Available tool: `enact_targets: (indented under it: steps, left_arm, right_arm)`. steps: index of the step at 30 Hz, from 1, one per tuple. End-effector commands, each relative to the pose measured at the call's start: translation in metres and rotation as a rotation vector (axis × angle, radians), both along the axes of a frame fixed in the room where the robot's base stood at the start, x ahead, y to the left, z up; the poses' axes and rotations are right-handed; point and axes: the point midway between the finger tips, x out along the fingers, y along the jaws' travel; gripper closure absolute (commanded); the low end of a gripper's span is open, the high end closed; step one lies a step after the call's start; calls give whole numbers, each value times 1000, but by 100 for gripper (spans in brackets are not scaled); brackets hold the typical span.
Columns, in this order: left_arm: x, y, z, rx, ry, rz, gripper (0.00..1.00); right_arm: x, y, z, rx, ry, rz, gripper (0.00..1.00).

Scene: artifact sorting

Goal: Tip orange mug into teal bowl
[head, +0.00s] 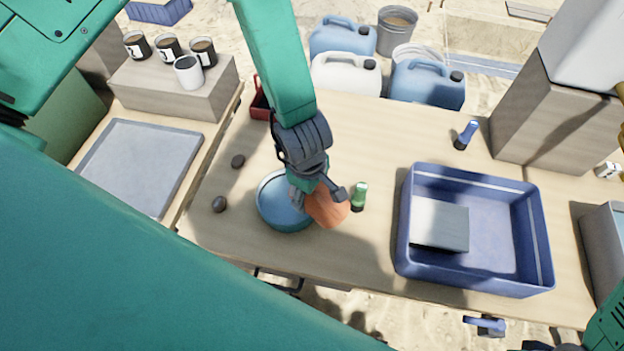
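The orange mug (327,207) is tilted at the right rim of the teal bowl (284,207) in the head view. My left gripper (318,194) reaches down from above with its fingers on either side of the mug and appears shut on it. The fingers partly cover the mug, so its opening and contents are hidden. I cannot tell whether the mug touches the bowl's rim. The bowl stands upright on the table, and the gripper covers part of it. Of my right arm only a teal part shows in the bottom right corner; its gripper is not visible.
Two dark stones (219,204) lie left of the bowl. A blue crate (405,241) holding a grey block (440,226) stands to the right. A blue flashlight (466,135) stands behind it. Jerrycans (428,84) stand beyond the table.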

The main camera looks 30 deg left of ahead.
Motion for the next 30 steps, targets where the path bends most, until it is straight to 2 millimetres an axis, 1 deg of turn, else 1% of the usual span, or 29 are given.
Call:
enact_targets:
  steps: [1,13,16,19,24,27,30]
  left_arm:
    - [-1,-2,8,30,-2,-6,57]
    - [-1,-2,18,258,-9,-5,57]
    - [-1,-3,22,356,-14,-4,57]
    - [-1,-3,23,475,-15,-3,57]
    - [0,-2,26,664,-21,-4,57]
    - [0,-1,29,747,-21,-1,57]
    - [0,0,33,789,-21,0,57]
  right_arm:
    - [0,0,15,0,0,0,60]
    - [0,0,75,0,0,0,60]
    - [0,0,88,0,0,0,60]
    - [1,0,88,0,0,0,60]
    - [0,0,74,0,0,0,60]
    - [0,0,67,0,0,0,60]
    - [0,0,64,0,1,0,60]
